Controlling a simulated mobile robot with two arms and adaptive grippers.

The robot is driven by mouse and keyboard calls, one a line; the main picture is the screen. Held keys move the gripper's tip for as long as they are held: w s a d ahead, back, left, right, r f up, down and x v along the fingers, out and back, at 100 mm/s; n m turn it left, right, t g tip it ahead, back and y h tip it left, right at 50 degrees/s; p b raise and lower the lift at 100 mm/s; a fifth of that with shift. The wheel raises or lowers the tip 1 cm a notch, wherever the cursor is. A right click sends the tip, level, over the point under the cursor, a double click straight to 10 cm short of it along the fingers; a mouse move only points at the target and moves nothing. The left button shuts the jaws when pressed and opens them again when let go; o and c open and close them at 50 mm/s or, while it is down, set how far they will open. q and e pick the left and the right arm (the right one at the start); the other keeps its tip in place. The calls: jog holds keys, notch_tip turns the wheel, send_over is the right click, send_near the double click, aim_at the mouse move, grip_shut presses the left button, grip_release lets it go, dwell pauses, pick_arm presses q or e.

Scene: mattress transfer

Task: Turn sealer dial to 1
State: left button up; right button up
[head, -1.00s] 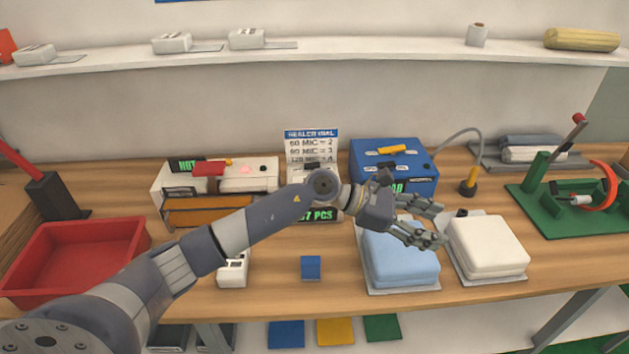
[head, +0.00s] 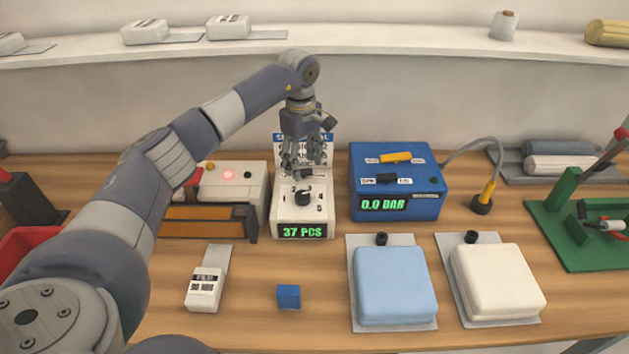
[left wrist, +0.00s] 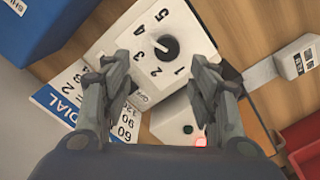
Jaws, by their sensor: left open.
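A black dial knob (head: 303,197) sits on a white box (head: 284,214) with numbers around it and a green "37 PCS" display below. In the left wrist view the knob (left wrist: 167,46) has 1 to 5 around it; I cannot tell surely which number it points to. My left gripper (head: 303,168) hangs open, fingers down, above and just behind the knob. In the left wrist view its open fingers (left wrist: 160,68) lie apart with nothing between them. The sealer dial sign (head: 287,138) behind is partly hidden by the gripper. My right gripper is not seen.
The heat sealer (head: 238,178) with a lit red lamp stands left of the dial box. A blue pump box (head: 428,205) stands close on its right. A blue cube (head: 289,296), a film gauge (head: 204,290), a blue pad (head: 392,283) and a white pad (head: 497,280) lie in front.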

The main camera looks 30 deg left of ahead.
aim_at(302, 194)
pick_arm(q)
jog(key=s+f, duration=0.1)
jog(key=f+p, duration=0.1)
jog(key=shift+s+f, duration=0.35)
jog(key=shift+s, duration=0.05)
notch_tip(302, 194, down, 3)
jog(key=shift+w+f+p, duration=0.1)
jog(key=shift+w+p, duration=0.05)
jog(key=shift+p, duration=0.45)
jog(key=f, duration=0.2)
jog(key=shift+w+f+p, duration=0.25)
jog(key=shift+f+p, duration=0.05)
jog(key=shift+f, duration=0.7)
jog(key=shift+c, duration=1.3)
jog(key=c, duration=0.8)
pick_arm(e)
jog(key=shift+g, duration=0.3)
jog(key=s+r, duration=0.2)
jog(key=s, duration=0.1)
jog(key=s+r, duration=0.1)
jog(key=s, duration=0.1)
